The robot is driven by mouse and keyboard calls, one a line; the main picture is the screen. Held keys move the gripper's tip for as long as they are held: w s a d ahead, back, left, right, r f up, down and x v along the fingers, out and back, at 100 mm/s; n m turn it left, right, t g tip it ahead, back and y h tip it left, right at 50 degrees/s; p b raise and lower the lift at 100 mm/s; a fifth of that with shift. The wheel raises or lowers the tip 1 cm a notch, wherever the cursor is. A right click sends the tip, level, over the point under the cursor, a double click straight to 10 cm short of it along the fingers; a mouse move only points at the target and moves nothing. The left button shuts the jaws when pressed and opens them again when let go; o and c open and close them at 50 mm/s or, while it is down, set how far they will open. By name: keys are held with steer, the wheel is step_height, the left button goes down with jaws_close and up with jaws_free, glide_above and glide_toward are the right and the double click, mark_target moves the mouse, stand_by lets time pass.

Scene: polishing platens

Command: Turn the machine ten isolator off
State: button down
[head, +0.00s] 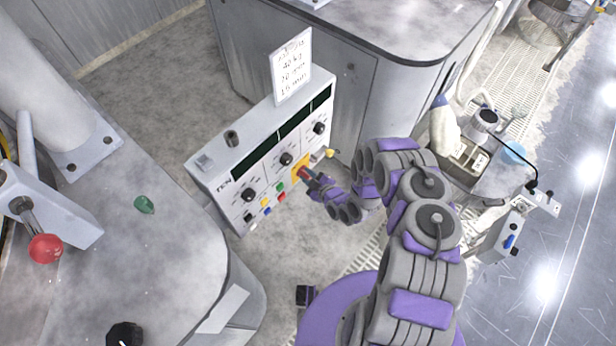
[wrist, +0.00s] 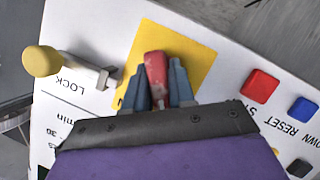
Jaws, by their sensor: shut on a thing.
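The machine ten control panel (head: 232,190), lettered "TEN", stands in the middle of the head view. Its isolator is a red handle (wrist: 155,66) on a square yellow plate (wrist: 201,58); in the head view the yellow plate (head: 297,172) is at the panel's right part. My gripper (wrist: 154,88) is shut on the red handle, one grey finger on each side of it. In the wrist view the handle points nearly straight up, leaning slightly left. In the head view my gripper (head: 311,178) partly covers the handle.
A yellow-knobbed lock lever (wrist: 42,61) is close left of the plate in the wrist view. Red (wrist: 260,86) and blue (wrist: 303,110) buttons lie to its right. A written card (head: 291,65) stands above the panel. A red-knobbed lever (head: 46,248) is at far left.

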steer(key=shift+s+f+n+t+b, duration=0.1)
steer(key=shift+f+n+t+b, duration=0.05)
steer(key=shift+n+t+b, duration=0.45)
steer(key=shift+n, duration=0.3)
steer(key=c, duration=1)
jaws_free()
steer(key=shift+c, duration=0.2)
steer(key=v, duration=1.7)
steer(key=shift+r, duration=0.25)
steer(key=shift+s+a, duration=0.1)
